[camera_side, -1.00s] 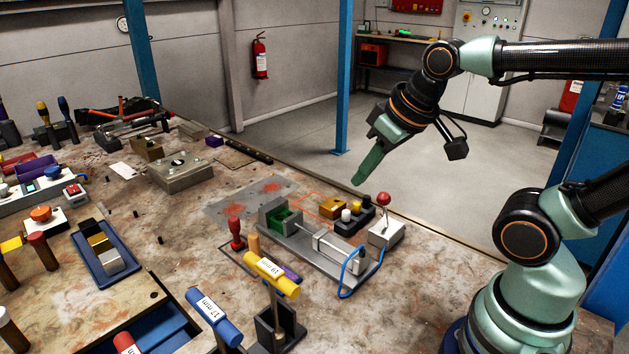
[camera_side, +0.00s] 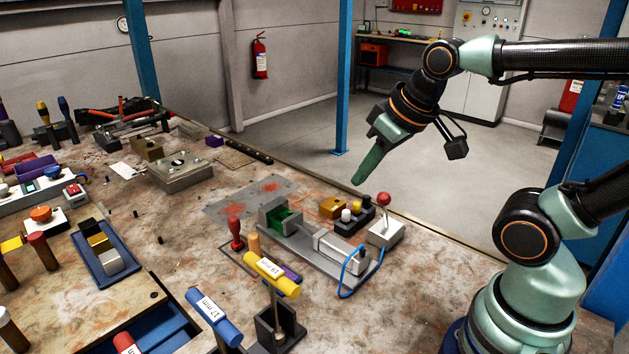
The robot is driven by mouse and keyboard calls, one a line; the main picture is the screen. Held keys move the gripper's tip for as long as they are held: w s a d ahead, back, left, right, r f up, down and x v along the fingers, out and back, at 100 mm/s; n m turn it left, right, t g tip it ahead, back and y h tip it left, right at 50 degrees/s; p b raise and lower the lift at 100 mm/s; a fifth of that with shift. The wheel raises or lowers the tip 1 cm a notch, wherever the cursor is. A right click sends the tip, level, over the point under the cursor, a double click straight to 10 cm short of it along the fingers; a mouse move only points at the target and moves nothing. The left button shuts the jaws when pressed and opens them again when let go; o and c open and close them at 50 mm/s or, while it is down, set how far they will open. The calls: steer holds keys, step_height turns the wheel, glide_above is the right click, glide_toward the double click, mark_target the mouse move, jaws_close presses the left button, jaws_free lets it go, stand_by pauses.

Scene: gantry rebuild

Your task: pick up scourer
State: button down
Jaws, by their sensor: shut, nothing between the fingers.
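My gripper (camera_side: 359,181) hangs in the air at the right of the middle, above the far edge of the workbench, pointing down and left. Its green fingers are together and empty. I cannot pick out a scourer for certain. A small green piece (camera_side: 292,217) sits inside the grey clamp fixture on the bench, below and left of my gripper and apart from it. Whether it is a scourer or part of the fixture, I cannot tell.
The fixture (camera_side: 327,262) has a blue hose and a red-knobbed lever box (camera_side: 386,233). A yellow T-handle tool (camera_side: 271,273) stands upright in front. A blue tray (camera_side: 86,260) holds small blocks. A grey metal plate (camera_side: 222,211) lies flat behind. Bare bench (camera_side: 180,245) shows at centre left.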

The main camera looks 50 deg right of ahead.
stand_by(0.3)
steer(key=c, duration=0.6)
jaws_free()
steer(key=shift+o, duration=0.2)
